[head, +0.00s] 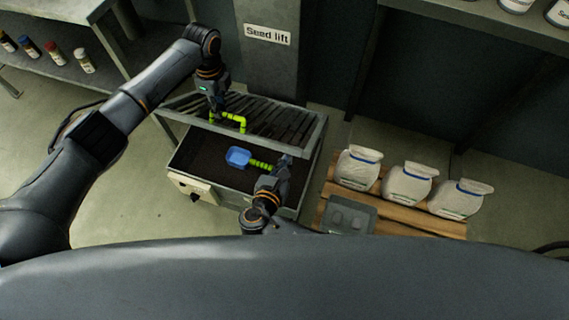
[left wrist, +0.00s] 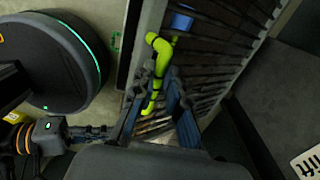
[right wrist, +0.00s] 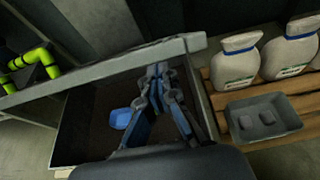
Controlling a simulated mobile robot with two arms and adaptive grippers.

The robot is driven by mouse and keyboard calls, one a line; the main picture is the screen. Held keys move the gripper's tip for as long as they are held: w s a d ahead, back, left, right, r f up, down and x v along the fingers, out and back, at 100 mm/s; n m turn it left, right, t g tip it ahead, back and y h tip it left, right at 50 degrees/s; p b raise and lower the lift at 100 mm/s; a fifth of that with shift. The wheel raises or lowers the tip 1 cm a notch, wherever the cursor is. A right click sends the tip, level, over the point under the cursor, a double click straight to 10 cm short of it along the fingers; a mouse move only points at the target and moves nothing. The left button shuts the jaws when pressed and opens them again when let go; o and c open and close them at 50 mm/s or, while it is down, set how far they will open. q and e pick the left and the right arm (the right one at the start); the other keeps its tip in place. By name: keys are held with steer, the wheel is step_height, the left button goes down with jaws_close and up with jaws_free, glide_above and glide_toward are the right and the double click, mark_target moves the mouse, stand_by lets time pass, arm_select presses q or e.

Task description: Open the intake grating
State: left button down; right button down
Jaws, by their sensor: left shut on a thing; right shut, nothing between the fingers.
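The intake grating (head: 275,118), a frame with dark slats, is tilted up over the hopper (head: 283,208). Its front edge stands above the opening, and the dark fill shows below it. My left gripper (head: 213,113) is shut on the grating's bright green bent handle (head: 239,119); the left wrist view shows this handle (left wrist: 160,50) between the fingers (left wrist: 158,92). My right gripper (head: 286,160) is shut and empty over the hopper's right part, below the grating's front edge; its fingers also show in the right wrist view (right wrist: 157,72).
A blue scoop (head: 238,156) with a green grip lies in the hopper, close to my right gripper. At right, several white sacks (head: 408,184) and a grey tray (head: 347,215) stand on a wooden pallet (head: 390,224). The "Seed lift" column (head: 268,65) rises behind. A shelf with bottles is at left.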

arm_select(q)
steer(key=shift+d+f, duration=0.2)
steer(key=shift+f, duration=0.1)
arm_select(e)
steer(key=shift+w+d+r, duration=0.25)
steer(key=shift+w+r, duration=0.45)
steer(key=shift+r, duration=0.25)
